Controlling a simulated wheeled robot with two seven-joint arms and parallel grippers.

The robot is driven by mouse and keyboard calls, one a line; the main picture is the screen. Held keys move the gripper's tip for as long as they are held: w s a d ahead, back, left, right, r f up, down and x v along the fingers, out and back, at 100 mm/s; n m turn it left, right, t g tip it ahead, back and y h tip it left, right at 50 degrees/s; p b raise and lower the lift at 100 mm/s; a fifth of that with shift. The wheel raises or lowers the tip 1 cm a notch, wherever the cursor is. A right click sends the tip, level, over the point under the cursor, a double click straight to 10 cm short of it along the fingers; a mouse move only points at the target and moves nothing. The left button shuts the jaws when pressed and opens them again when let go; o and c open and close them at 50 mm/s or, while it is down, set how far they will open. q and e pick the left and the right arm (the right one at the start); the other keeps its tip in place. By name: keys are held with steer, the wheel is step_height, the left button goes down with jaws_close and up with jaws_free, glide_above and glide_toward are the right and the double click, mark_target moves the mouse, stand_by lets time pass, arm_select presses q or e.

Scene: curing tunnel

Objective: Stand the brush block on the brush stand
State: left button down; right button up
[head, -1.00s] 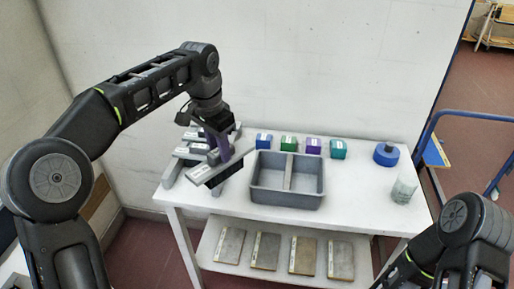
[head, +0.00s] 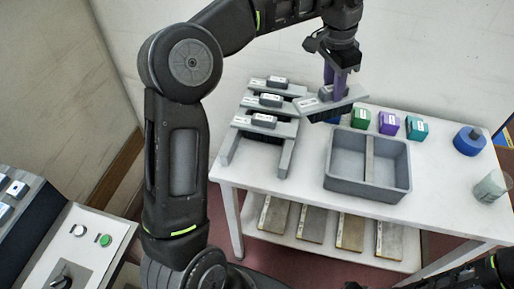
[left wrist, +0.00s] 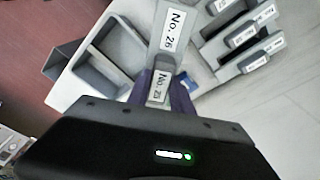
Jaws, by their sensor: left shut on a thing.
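My left gripper (head: 336,84), with purple fingers, is shut on the brush block (head: 349,98), a grey bar with dark bristles below. It holds the block in the air, between the brush stand and the back left of the grey tray in the head view. The left wrist view shows the block (left wrist: 171,28) with a "No. 26" label. The brush stand (head: 286,160) is a grey rack at the table's left end. Three similar brush blocks lie across it, the front one (head: 242,124) nearest me. The stand also shows at upper right in the left wrist view. My right gripper is not in view.
A two-compartment grey tray (head: 342,187) stands right of the stand. Green (head: 361,117), purple (head: 389,122) and teal (head: 417,127) boxes line the back; a blue one is partly hidden behind the held block. A blue round container (head: 469,140) and a glass (head: 490,188) stand at right.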

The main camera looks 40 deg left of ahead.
arm_select(q)
steer(key=s+a+f+m+b, duration=0.1)
steer(key=s+a+f+m, duration=0.1)
steer(key=s+a, duration=0.4)
steer(key=s+a+f+m+b, duration=0.1)
steer(key=s+a+f+m, duration=0.2)
steer(key=s+a+m, duration=0.2)
steer(key=s+a, duration=0.2)
steer(key=shift+s+a+f+g+h, duration=0.2)
steer(key=shift+s+g+h, duration=0.1)
steer(key=shift+s+g, duration=0.1)
step_height(320, 180, down, 6)
steer(key=shift+f, duration=0.1)
step_height(320, 180, down, 4)
steer(key=shift+r+p, duration=0.15)
steer(key=shift+p, duration=0.35)
